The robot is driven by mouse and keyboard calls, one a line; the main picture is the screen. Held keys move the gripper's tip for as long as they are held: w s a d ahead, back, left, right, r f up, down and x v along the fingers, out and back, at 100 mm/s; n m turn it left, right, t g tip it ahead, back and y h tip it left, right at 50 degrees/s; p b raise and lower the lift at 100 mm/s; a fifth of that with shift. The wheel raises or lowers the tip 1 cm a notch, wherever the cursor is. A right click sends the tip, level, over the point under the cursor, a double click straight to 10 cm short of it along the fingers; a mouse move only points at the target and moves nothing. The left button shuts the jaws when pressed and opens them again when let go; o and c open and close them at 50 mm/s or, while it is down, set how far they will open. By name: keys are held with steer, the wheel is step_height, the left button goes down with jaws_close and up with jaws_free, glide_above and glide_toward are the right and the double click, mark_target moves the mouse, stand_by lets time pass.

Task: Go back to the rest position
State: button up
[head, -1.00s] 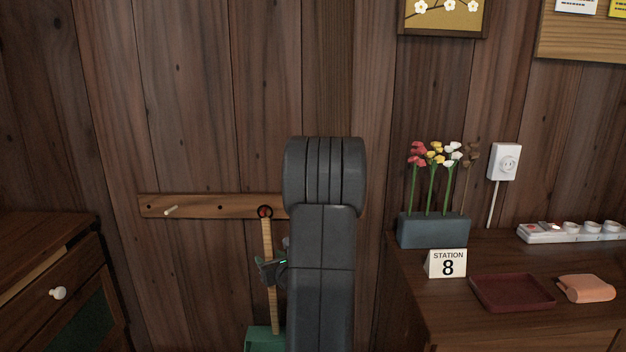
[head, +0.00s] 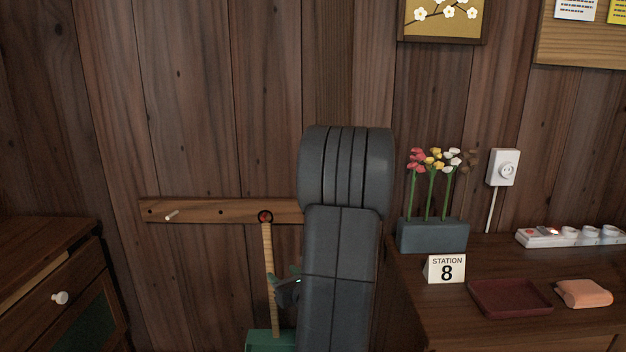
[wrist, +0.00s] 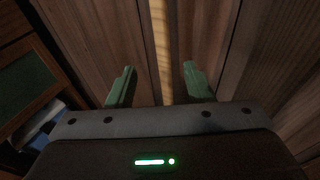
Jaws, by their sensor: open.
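My gripper (wrist: 158,88) is open, its two green fingers spread apart in the wrist view. Between and beyond the fingers runs a pale wooden stick (wrist: 161,45), with nothing visibly gripped. In the head view the stick (head: 270,265) hangs upright from a wall rail (head: 235,211), with a red and black top at the rail. Its lower end meets a green object (head: 262,341) at the bottom edge. Part of my gripper (head: 288,290) shows beside the stick; my dark arm hides the rest.
A wooden cabinet (head: 35,265) stands at left. At right, a desk (head: 440,318) holds a flower planter (head: 433,236), a station 8 card (head: 446,269), a dark red tray (head: 510,297), an orange cloth-like item (head: 583,293) and a white power strip (head: 545,238).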

steer(key=x, duration=0.9)
steer(key=shift+a+r, duration=0.1)
steer(key=shift+r, duration=0.2)
steer(key=b, duration=0.2)
glide_toward(268, 260)
steer(key=s+a, duration=0.4)
steer(key=shift+s+a+r, duration=0.15)
steer(key=shift+a+r, duration=0.1)
steer(key=shift+r, duration=0.15)
